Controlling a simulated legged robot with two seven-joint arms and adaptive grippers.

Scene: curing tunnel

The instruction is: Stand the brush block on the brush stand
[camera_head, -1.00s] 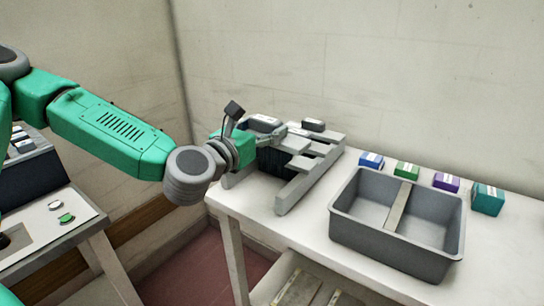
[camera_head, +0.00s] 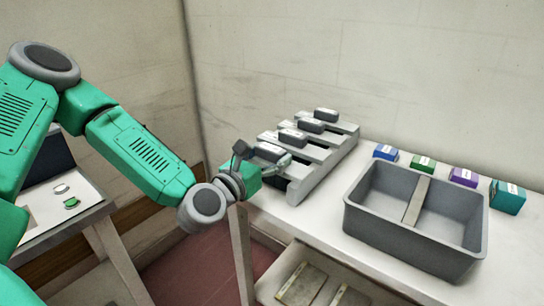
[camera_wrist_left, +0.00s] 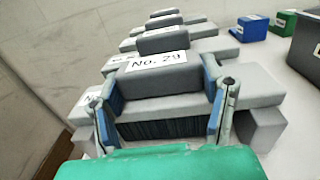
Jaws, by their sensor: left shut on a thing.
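The brush block (camera_wrist_left: 160,84) is grey with dark bristles below it. A label reading "No. 29" shows at its upper edge in the left wrist view. My left gripper (camera_wrist_left: 165,112) is shut on the block, one blue-padded finger at each end. In the head view the block (camera_head: 268,152) is at the near end of the brush stand (camera_head: 318,178), a grey slatted rack, in line with other blocks. I cannot tell whether it rests on the slats. My left gripper (camera_head: 274,165) partly hides it there. My right gripper is not in view.
Several similar dark blocks (camera_head: 311,125) sit along the stand behind. A grey two-part bin (camera_head: 420,250) stands to the right, with blue, green, purple and teal boxes (camera_head: 508,197) behind it. A side table (camera_head: 45,215) stands at left.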

